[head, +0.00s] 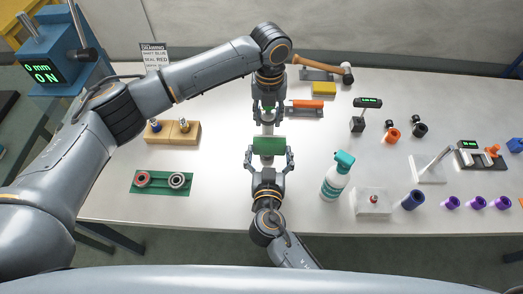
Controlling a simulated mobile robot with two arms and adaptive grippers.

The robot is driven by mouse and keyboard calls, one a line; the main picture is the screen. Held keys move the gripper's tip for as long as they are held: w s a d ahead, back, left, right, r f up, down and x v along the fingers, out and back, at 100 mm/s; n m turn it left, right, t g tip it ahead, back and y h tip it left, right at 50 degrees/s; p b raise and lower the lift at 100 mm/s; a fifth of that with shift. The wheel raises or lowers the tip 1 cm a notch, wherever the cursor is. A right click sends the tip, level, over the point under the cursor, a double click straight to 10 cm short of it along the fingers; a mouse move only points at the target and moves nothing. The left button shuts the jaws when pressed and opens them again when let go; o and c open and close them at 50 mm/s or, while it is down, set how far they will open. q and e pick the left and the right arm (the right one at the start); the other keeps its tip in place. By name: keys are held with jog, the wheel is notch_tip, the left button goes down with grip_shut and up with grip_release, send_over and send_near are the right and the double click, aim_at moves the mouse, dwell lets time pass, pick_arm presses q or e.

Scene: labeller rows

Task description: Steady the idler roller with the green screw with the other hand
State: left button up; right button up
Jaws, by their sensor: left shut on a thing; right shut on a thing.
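My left gripper (268,112) reaches down at the middle of the table, shut on a small part with a bit of green between the fingertips. I take this part to be the idler roller with the green screw, but the fingers hide most of it. A pale grey piece (267,129) shows just below those fingers. My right gripper (269,158) is nearer the front, its fingers on either side of a block with a green face (269,145), and is shut on it. The two grippers are close together, in line. I cannot tell whether the held things touch.
An orange-handled tool (305,104) lies right of my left gripper, with a hammer (325,65) behind. A spray bottle (338,176) stands close right of my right gripper. A wooden block (160,132) and a green tray (160,190) with two rings are left.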

jog(key=shift+d, duration=0.75)
jog(key=s, duration=0.7)
jog(key=shift+a, duration=0.15)
